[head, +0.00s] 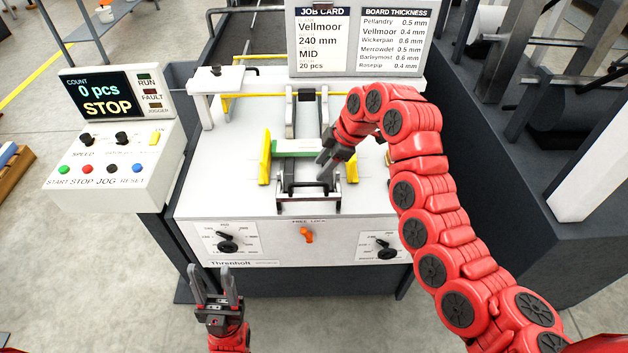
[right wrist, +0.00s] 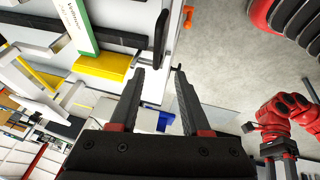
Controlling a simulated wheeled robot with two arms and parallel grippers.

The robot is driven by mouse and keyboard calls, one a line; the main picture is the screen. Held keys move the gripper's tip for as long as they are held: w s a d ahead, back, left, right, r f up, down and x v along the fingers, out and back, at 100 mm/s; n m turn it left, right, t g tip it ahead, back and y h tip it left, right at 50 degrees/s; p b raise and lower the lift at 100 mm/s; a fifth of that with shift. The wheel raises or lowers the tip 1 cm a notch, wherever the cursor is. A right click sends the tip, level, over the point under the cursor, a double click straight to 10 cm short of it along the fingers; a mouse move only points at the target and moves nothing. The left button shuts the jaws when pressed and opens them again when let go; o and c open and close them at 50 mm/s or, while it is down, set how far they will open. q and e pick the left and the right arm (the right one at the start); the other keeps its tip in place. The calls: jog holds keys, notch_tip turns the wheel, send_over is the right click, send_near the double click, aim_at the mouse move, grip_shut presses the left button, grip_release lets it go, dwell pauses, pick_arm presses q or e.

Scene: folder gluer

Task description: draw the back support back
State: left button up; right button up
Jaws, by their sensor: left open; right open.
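What looks like the back support is the dark metal frame (head: 308,193) with a crossbar at the near edge of the machine's white top, just in front of a green-and-white stack (head: 297,147). My right gripper (head: 325,168) is open and hangs over the right part of this frame; contact cannot be told. In the right wrist view its two fingers (right wrist: 160,72) are apart with nothing between them, and a dark upright bar (right wrist: 161,38) stands just beyond the tips. My left gripper (head: 213,285) is open and empty, low in front of the machine.
Yellow side guides (head: 265,157) flank the stack. An orange lever (head: 307,235) and two dials sit on the front panel. The control box (head: 110,150) reads STOP, 0 pcs. The job card (head: 323,40) stands behind. Dark machinery (head: 520,190) lies at right.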

jog(key=v, duration=0.9)
